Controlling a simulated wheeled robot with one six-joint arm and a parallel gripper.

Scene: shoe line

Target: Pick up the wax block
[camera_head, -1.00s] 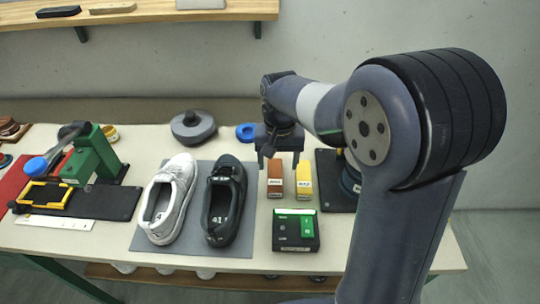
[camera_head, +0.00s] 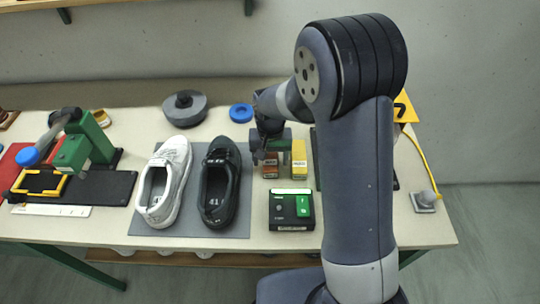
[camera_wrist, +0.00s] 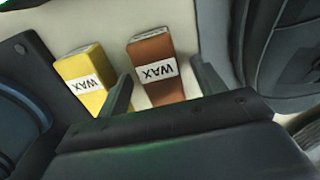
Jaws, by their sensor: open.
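Two wax blocks lie on the table to the right of the shoes: a brown wax block (camera_head: 270,171) and a yellow wax block (camera_head: 299,160). My gripper (camera_head: 268,153) hangs over the brown block and hides part of it. In the wrist view my gripper (camera_wrist: 161,78) is open, with the brown block (camera_wrist: 158,66) showing between its two fingers. The yellow block (camera_wrist: 84,79) lies outside the fingers, to the left. I cannot tell whether the fingers touch the brown block.
A black and green box (camera_head: 291,210) stands in front of the blocks. A white shoe (camera_head: 165,185) and a black shoe (camera_head: 219,190) rest on a grey mat (camera_head: 245,228). A blue ring (camera_head: 241,113) and a round grey object (camera_head: 186,108) lie behind.

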